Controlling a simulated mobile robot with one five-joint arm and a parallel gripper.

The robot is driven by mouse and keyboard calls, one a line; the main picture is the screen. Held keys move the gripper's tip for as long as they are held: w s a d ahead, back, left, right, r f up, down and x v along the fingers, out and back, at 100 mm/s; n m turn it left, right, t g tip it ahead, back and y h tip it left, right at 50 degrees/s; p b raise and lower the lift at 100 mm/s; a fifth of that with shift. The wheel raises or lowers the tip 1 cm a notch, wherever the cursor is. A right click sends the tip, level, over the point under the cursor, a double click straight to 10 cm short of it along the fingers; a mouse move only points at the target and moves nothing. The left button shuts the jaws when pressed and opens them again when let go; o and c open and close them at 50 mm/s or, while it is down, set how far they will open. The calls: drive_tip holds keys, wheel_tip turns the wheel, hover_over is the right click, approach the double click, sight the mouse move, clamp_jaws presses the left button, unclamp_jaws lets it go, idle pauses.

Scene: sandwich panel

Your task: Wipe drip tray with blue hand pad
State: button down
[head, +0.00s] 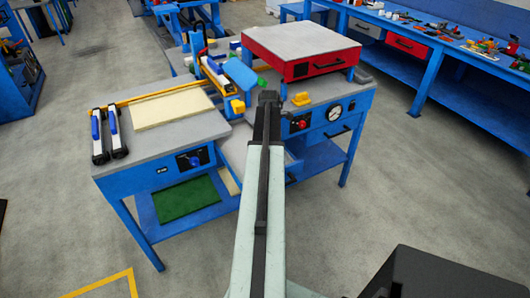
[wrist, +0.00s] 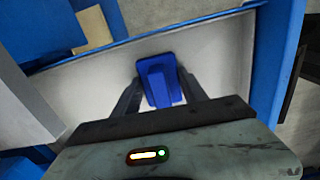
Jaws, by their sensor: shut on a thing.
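My gripper (wrist: 160,90) is shut on the blue hand pad (wrist: 160,80), with one dark finger on each side of it. In the wrist view the pad is over the pale drip tray (wrist: 222,55), which has blue edges. I cannot tell whether the pad touches the tray. In the head view a pale strip of the tray (head: 236,150) shows in the gap between the two bench halves, left of my arm. My arm hides the rest of the tray, the pad and the fingertips there.
A cream panel (head: 172,108) and two blue-handled tools (head: 105,135) lie on the left bench. A green sheet (head: 185,197) lies on the lower shelf. The floor at left is open.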

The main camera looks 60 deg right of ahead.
drive_tip(key=shift+s+d+r, duration=0.1)
drive_tip(key=shift+s+d, duration=0.55)
drive_tip(key=shift+d, duration=0.2)
wheel_tip(320, 180, up, 6)
drive_tip(key=p, duration=0.6)
drive_tip(key=shift+r, duration=0.1)
wheel_tip(320, 180, up, 3)
drive_tip(key=p, duration=0.3)
drive_tip(key=shift+s, duration=0.1)
